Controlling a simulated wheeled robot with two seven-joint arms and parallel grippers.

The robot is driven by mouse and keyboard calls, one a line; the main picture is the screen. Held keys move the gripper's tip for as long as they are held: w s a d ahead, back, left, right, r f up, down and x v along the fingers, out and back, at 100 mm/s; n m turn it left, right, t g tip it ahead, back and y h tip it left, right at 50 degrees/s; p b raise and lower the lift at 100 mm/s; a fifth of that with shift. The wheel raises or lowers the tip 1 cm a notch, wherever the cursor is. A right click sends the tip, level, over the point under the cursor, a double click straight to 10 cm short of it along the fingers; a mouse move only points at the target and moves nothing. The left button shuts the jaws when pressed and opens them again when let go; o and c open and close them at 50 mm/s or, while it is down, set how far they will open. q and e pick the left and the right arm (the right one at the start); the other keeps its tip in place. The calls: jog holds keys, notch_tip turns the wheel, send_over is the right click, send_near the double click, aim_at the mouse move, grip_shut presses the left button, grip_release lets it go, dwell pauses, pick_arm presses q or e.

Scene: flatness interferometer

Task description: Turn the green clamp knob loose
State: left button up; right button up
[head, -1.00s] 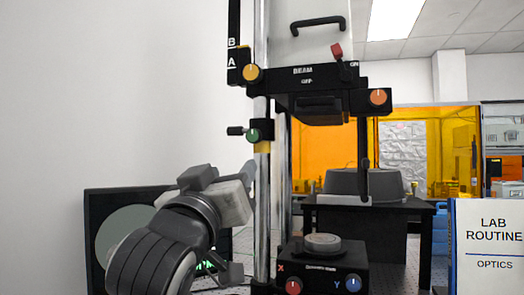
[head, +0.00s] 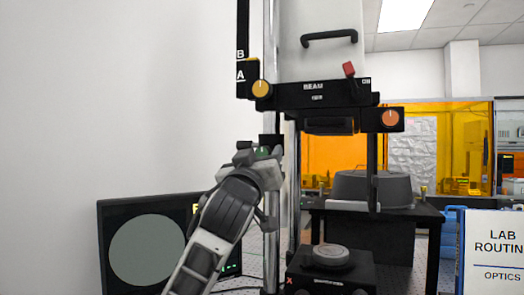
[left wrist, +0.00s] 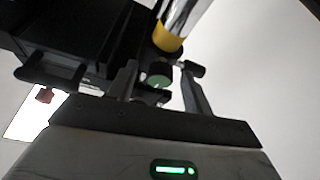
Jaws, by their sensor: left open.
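In the left wrist view the knob (left wrist: 158,81) lies between the two spread fingers of my left gripper (left wrist: 161,80). The gripper is open. One finger is on each side of the knob, and I cannot tell whether either touches it. A dark lever with a rounded end (left wrist: 194,68) sticks out beside the knob, close to the right finger. My right gripper is not in view.
The column (head: 270,110) carries the black beam head (head: 315,95) with a yellow knob (head: 261,89) and an orange knob (head: 390,118) above my gripper. A black stage unit (head: 335,275) stands below right. A monitor (head: 147,252) stands at lower left. The wall side is clear.

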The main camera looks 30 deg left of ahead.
pick_arm(q)
jog(key=shift+w, duration=0.2)
jog(key=c, duration=1)
jog(key=shift+o, duration=0.2)
